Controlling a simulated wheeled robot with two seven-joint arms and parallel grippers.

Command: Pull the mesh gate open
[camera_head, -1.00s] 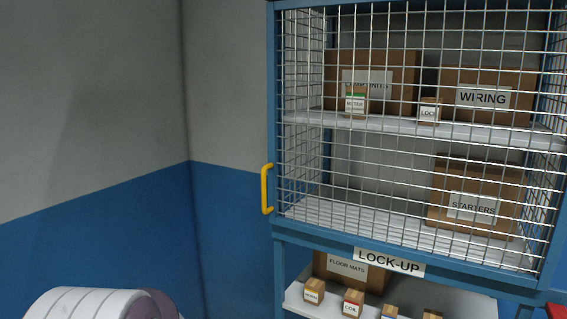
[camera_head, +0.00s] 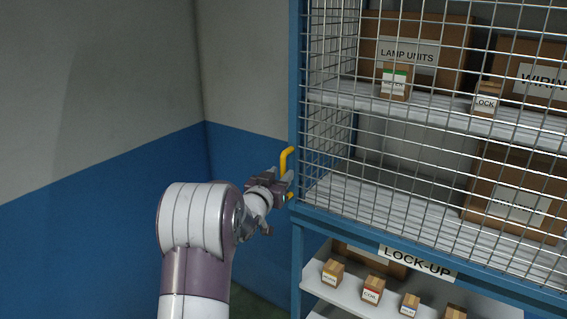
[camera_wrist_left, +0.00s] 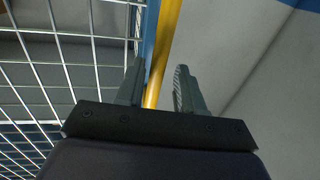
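The mesh gate (camera_head: 420,150) of the blue lock-up cage looks closed, with a blue frame and silver wire. Its yellow handle (camera_head: 286,158) is on the left edge, partly hidden behind my left gripper (camera_head: 287,181). In the left wrist view the yellow handle (camera_wrist_left: 163,50) runs between the two fingers of my left gripper (camera_wrist_left: 158,85), beside the blue gate frame (camera_wrist_left: 149,30). The fingers are apart, with a gap visible between the handle and the right finger. My right gripper is not in view.
Behind the mesh, shelves hold boxes, including LAMP UNITS (camera_head: 405,55) and WIRING (camera_head: 535,75). An open lower shelf (camera_head: 330,292) with small boxes is below the LOCK-UP sign (camera_head: 418,262). A grey and blue wall (camera_head: 100,170) stands to the left.

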